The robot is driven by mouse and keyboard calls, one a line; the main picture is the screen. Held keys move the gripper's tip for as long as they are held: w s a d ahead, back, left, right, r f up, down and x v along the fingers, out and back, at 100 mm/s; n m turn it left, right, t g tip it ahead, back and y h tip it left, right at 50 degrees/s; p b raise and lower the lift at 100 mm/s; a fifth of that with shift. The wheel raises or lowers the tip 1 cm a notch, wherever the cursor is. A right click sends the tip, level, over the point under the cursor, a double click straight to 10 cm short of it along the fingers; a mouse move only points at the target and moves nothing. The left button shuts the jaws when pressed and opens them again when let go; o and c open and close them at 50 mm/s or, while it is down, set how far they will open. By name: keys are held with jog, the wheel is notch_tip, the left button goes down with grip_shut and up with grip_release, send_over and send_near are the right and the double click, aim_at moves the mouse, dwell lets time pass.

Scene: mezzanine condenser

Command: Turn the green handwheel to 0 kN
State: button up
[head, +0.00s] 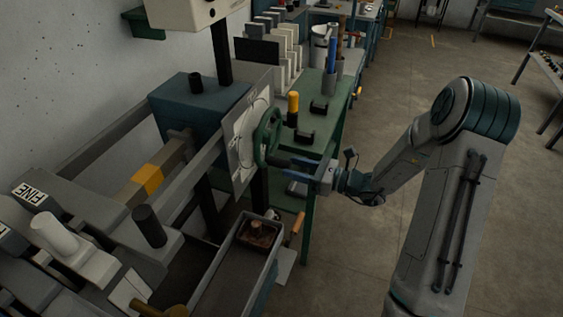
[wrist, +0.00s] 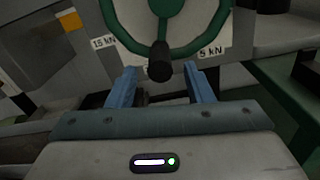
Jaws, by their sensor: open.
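The green handwheel (head: 260,150) stands upright in front of a pale dial plate (head: 241,153) on the machine's right side. In the wrist view the wheel's green rim (wrist: 130,43) fills the top middle. A black knob (wrist: 160,62) sits at the bottom of the rim. A "15 kN" label (wrist: 104,42) is left of the wheel and a "5 kN" label (wrist: 210,50) is right. A 0 kN mark is not readable. My gripper (wrist: 158,70) is open, its blue fingers on either side of the knob; contact cannot be told.
A green bench (head: 325,125) with a yellow-topped object (head: 293,104) and black blocks stands behind the wheel. A grey trough (head: 235,262) lies below in front. Levers and a white knob (head: 55,233) are at left. Floor is clear at right.

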aim_at(282, 164)
jog(key=shift+x, duration=2.3)
grip_shut()
jog(key=shift+w+f, duration=0.1)
